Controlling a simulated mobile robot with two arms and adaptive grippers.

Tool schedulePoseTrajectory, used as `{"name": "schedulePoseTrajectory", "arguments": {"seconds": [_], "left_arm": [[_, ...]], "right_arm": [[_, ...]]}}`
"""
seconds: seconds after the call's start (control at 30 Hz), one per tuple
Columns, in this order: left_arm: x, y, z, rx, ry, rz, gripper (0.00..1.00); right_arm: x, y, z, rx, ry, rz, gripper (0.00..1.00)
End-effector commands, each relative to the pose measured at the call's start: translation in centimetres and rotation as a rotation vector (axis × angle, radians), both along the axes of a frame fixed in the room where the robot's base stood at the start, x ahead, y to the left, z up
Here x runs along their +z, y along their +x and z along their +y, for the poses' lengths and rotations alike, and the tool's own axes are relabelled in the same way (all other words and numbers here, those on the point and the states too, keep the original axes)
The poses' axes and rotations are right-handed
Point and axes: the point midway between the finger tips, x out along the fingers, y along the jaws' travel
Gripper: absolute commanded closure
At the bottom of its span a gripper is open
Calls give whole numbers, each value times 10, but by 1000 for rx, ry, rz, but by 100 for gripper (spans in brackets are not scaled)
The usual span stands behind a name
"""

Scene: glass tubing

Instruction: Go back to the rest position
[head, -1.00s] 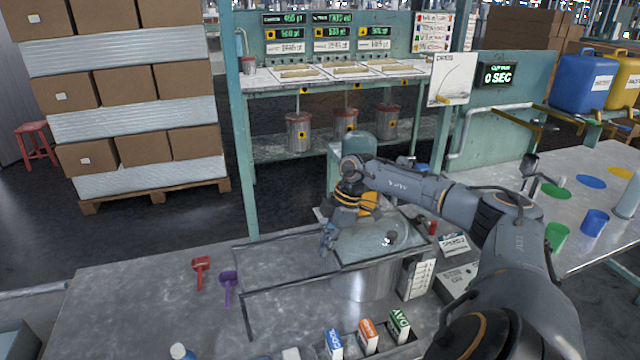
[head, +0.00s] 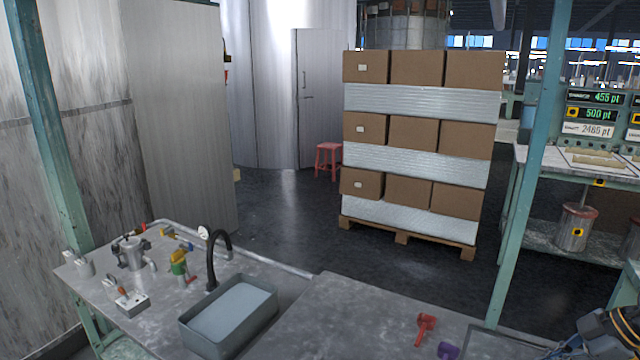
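My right gripper (head: 566,347) shows only in part at the lower right corner, above the far edge of the bench. Its dark body with orange bands is cut off by the frame, and I cannot tell whether its fingers are open or shut. My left gripper is not in view.
A bench holds a grey basin (head: 228,318) with a black tap (head: 212,260), a red scoop (head: 425,328) and a purple scoop (head: 448,350). Behind stand a pallet of boxes (head: 415,150) and a red stool (head: 328,160). A green post (head: 525,180) rises at the right.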

Motion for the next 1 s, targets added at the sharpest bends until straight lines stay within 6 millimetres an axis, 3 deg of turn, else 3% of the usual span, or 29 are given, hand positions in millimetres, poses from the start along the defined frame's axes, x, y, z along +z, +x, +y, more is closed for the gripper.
{"name": "schedulePoseTrajectory", "arguments": {"seconds": [0.03, 0.1, 0.2, 0.3, 0.4, 0.53, 0.67, 0.87, 1.0], "left_arm": [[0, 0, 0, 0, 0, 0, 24], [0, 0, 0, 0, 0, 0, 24], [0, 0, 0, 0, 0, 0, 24], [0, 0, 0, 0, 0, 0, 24], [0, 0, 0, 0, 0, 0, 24], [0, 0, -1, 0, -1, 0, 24], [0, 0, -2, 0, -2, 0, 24], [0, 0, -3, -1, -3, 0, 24], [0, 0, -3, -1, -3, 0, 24]], "right_arm": [[-9, 12, 40, 55, 76, -86, 100], [-12, 29, 91, 105, 181, -233, 100], [-4, 45, 152, 111, 323, -434, 100], [10, 55, 196, 44, 442, -614, 100], [22, 60, 220, -88, 525, -755, 100], [28, 60, 227, -325, 565, -865, 100], [12, 50, 216, -597, 527, -871, 100], [-48, 1, 196, -961, 347, -667, 100], [-98, -58, 197, -1103, 187, -410, 100]]}}
